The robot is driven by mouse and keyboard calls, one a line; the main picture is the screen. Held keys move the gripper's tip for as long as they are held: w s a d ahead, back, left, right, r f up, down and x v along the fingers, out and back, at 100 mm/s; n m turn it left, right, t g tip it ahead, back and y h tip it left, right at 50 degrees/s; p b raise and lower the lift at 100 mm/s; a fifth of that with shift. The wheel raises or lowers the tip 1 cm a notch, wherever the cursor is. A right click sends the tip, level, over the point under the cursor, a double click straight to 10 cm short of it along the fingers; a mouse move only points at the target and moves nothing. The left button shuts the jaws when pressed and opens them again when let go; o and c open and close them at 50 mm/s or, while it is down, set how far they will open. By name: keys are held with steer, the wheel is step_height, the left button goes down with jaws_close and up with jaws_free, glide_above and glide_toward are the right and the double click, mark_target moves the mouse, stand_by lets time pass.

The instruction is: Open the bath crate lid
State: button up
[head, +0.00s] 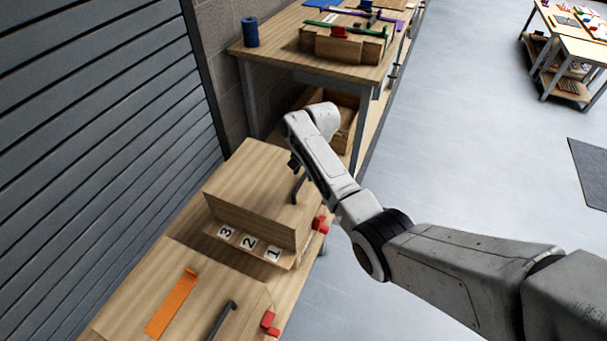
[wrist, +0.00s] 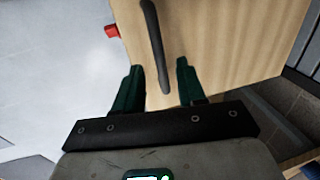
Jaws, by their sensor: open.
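A wooden crate (head: 245,190) with a closed flat lid stands on the bench at centre in the head view. Cards reading 3, 2 and 1 are on its front, and a dark bar handle (head: 299,187) is on top. No label names it as the bath crate. My gripper (head: 294,163) is above the lid by the handle, mostly hidden by my wrist. In the wrist view, my green fingers (wrist: 158,68) are open, and the near end of the dark handle (wrist: 152,40) shows between their tips. I cannot tell whether they touch it.
A red latch (head: 320,224) is on the crate's right side. A nearer wooden surface has an orange strip (head: 172,302), another dark handle (head: 221,320) and a red piece (head: 269,323). A table with a blue roll (head: 250,32) stands behind.

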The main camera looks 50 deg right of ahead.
steer(key=shift+w+f, duration=0.2)
steer(key=shift+f, duration=0.95)
steer(key=shift+c, duration=0.3)
jaws_close()
